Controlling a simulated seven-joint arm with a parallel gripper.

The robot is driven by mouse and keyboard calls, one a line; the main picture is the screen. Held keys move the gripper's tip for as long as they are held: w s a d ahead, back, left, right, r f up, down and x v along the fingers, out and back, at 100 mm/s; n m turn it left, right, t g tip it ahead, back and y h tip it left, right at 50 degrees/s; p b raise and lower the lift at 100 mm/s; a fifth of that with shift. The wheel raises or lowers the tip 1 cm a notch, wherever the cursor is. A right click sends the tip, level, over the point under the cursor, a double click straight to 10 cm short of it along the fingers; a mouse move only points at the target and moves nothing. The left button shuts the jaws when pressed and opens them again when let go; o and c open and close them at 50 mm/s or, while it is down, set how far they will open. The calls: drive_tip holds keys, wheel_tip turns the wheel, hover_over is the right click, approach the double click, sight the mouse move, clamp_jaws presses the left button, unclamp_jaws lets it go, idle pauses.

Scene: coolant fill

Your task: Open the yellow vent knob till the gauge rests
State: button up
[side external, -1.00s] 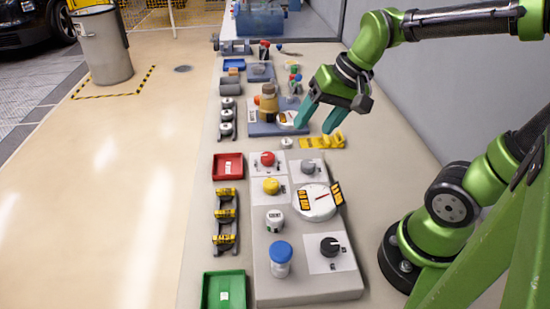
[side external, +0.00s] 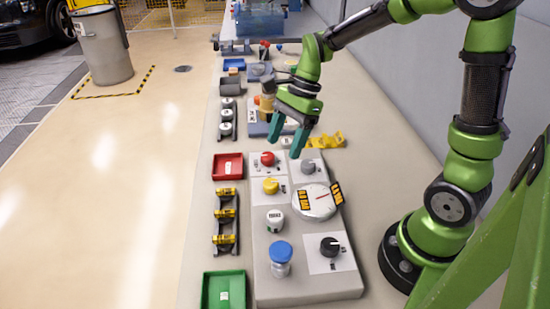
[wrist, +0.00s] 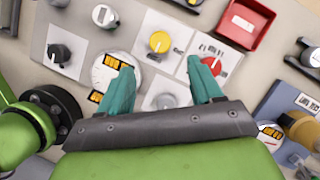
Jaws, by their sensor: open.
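The yellow vent knob (side external: 271,186) sits on a white plate on the grey panel, below the red knob (side external: 268,159) in the side view. In the wrist view the yellow knob (wrist: 160,42) is ahead of my fingers, between their lines and apart from them. The round white gauge (side external: 314,201) has a red needle and lies right of the yellow knob; in the wrist view my left finger covers part of the gauge (wrist: 104,70). My gripper (side external: 286,142) is open and empty, its teal fingers pointing down above the far end of the panel.
A grey knob (side external: 308,168), a black knob (side external: 330,246), a white cap (side external: 275,219) and a blue-capped bottle (side external: 281,258) share the panel. A red tray (side external: 228,166) and a green tray (side external: 224,290) stand to the left. Yellow clips (side external: 325,141) lie behind the panel.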

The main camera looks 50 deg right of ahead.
sight(271, 182)
drive_tip(key=x, duration=1)
drive_tip(key=shift+d, duration=0.1)
drive_tip(key=c, duration=1.1)
drive_tip(key=shift+o, duration=0.2)
